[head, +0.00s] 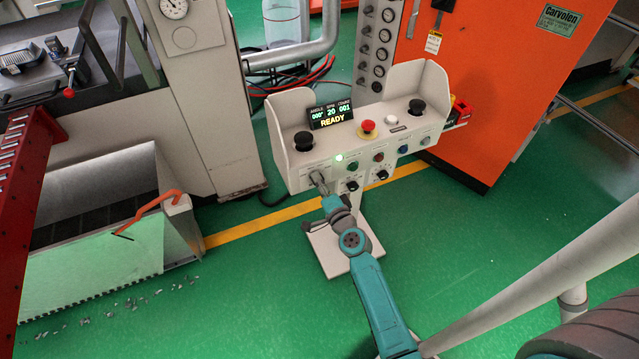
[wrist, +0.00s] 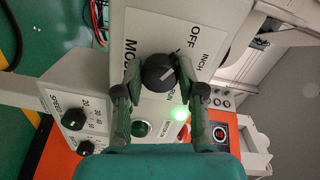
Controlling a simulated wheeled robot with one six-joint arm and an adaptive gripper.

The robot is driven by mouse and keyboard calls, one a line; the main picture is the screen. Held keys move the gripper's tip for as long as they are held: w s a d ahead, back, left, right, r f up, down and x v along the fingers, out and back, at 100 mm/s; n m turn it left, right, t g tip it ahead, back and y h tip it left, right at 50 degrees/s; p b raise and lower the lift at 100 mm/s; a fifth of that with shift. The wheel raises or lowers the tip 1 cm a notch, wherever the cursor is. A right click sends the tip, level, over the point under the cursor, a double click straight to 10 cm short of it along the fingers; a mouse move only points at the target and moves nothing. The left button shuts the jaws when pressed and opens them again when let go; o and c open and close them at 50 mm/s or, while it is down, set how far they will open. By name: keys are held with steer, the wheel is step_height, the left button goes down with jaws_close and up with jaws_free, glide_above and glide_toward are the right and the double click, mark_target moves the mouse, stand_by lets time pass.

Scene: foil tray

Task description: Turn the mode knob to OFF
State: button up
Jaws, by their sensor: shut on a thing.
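The black mode knob (wrist: 158,73) sits on the pale panel in the wrist view, with MODE printed on its left and OFF, INCH and RUN on its right side. A white line on its face slants toward the upper right; which label it meets exactly is hard to tell. My gripper (wrist: 159,66) is shut on the knob, one finger at each side. In the head view my gripper (head: 318,183) reaches the left front of the control console (head: 300,170) and hides the knob.
A green lamp (wrist: 180,113) glows beside the right finger. The speed knob (wrist: 73,119) is lower left. The console also carries a display (head: 331,115) reading READY, a red mushroom button (head: 368,127) and more knobs (head: 382,175). An orange cabinet (head: 500,80) stands behind right.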

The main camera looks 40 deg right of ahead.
stand_by(0.4)
steer(key=o, duration=1.1)
steer(key=shift+o, duration=0.2)
steer(key=v, duration=1.2)
steer(key=s+a+f+n+g+y, duration=0.1)
steer(key=s+a+n+g+y, duration=0.1)
steer(key=s+a+n, duration=0.85)
steer(key=s+a+r+n+y, duration=0.1)
steer(key=s+a+r+n, duration=0.1)
steer(key=s+r, duration=0.2)
steer(key=s+a+r+n+y, duration=0.1)
steer(key=s+a+r+n, duration=0.2)
steer(key=s, duration=0.6)
steer(key=s+a+r+n+y, duration=0.1)
steer(key=s+a+r+n, duration=0.2)
steer(key=s, duration=0.4)
steer(key=shift+a+r, duration=0.25)
steer(key=shift+r, duration=0.65)
